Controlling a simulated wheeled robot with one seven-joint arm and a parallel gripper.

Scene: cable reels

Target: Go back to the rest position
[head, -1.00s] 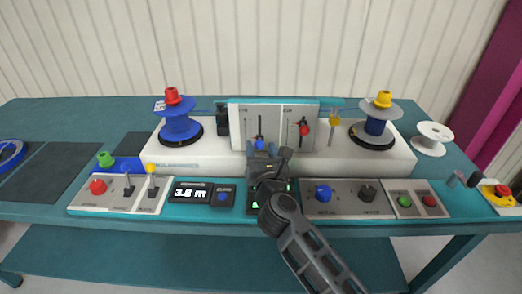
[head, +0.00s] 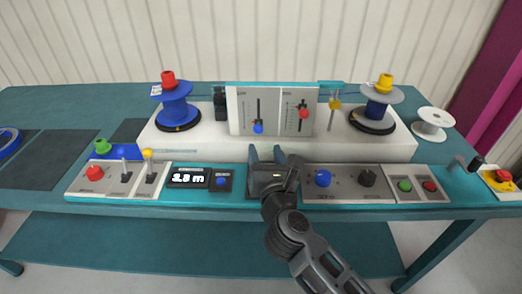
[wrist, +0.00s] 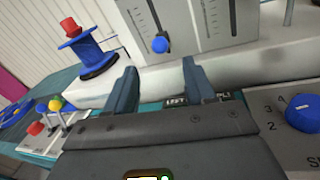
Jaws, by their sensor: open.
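My gripper (head: 267,154) is open and empty above the front of the console, just below and in front of the upright slider panel (head: 272,110). In the wrist view its two dark fingers (wrist: 159,80) stand apart with nothing between them. The blue slider knob (head: 258,127) is low on its slot in the panel. It also shows in the wrist view (wrist: 160,45), beyond the fingers and apart from them. The red slider knob (head: 303,113) sits higher on the right slot. My gripper and arm hide part of the front panels.
A blue reel (head: 175,107) with a red cap stands left on the white base, and a reel with a yellow cap (head: 384,82) right. Levers (head: 124,170), a lit display (head: 188,177), a blue dial (head: 323,178) and buttons (head: 405,185) line the front. An empty white spool (head: 430,122) stands right.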

